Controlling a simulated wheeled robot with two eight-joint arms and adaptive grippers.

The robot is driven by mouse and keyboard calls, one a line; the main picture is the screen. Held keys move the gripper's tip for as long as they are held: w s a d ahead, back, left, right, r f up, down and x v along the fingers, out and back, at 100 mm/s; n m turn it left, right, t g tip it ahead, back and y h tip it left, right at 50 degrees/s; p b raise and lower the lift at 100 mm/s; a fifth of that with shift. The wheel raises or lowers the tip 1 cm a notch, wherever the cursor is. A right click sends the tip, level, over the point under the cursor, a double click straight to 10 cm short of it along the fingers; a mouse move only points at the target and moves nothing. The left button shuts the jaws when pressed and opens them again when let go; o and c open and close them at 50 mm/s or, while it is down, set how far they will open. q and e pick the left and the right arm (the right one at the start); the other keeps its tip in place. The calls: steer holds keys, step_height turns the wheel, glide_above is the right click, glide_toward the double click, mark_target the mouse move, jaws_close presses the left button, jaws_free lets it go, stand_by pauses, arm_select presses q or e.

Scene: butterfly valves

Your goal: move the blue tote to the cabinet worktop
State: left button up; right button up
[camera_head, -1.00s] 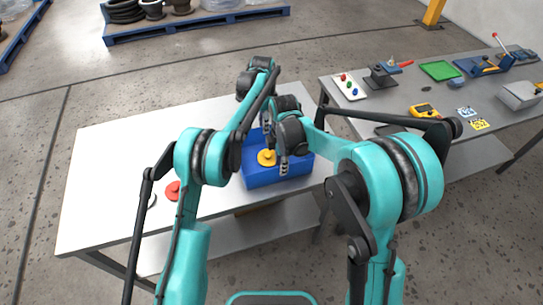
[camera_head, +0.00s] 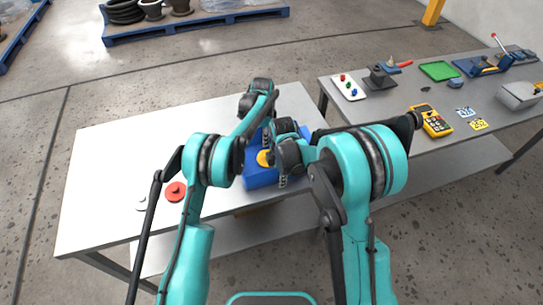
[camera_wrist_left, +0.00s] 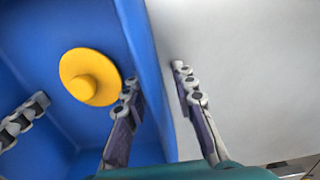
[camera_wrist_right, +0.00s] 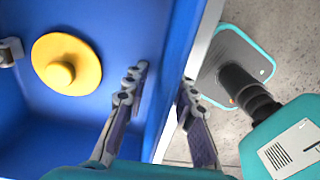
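The blue tote (camera_head: 262,178) stands on the white table, partly hidden by my arms. A yellow round piece with a raised knob (camera_head: 264,158) lies inside; it also shows in the left wrist view (camera_wrist_left: 91,77) and the right wrist view (camera_wrist_right: 66,64). My left gripper (camera_head: 267,138) is at the tote's far wall, its fingers (camera_wrist_left: 158,92) apart with the wall between them. My right gripper (camera_head: 283,181) is at the near wall, its fingers (camera_wrist_right: 160,92) also apart and astride the wall. I cannot make out a cabinet for certain.
On the white table (camera_head: 105,185), a red disc (camera_head: 175,191) and a small pale ring (camera_head: 141,203) lie left of the tote. A grey worktop (camera_head: 400,95) on the right bears a yellow meter (camera_head: 431,120), a green tray (camera_head: 439,70) and tools. The white table's left part is mostly clear.

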arm_select(q)
jaws_close()
arm_select(e)
jaws_close()
arm_select(q)
steer(key=shift+r, duration=0.15)
arm_select(e)
steer(key=shift+r, duration=0.15)
